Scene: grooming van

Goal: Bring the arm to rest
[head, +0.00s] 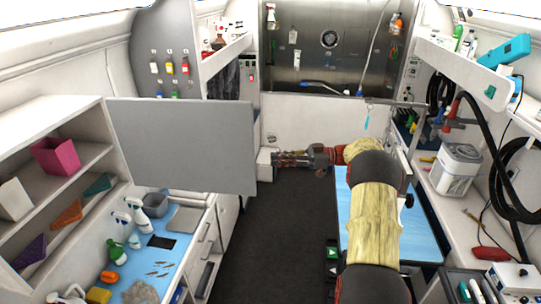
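My arm (374,220) reaches forward from the bottom right of the head view, over the blue-topped table, then bends left. My gripper (276,159) points left, above the dark floor in the middle of the van. It is close to the right edge of a grey panel, with a small gap in the picture. It looks empty. The fingers are small and seen from the side, so I cannot tell whether they are open or shut.
The grey panel (180,145) stands out on the left. A blue-topped table (424,240) lies under my arm. A left counter (190,243) holds bottles and tools. Right shelves carry a white canister (459,170) and a black hose (484,130). The dark floor (285,240) between is clear.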

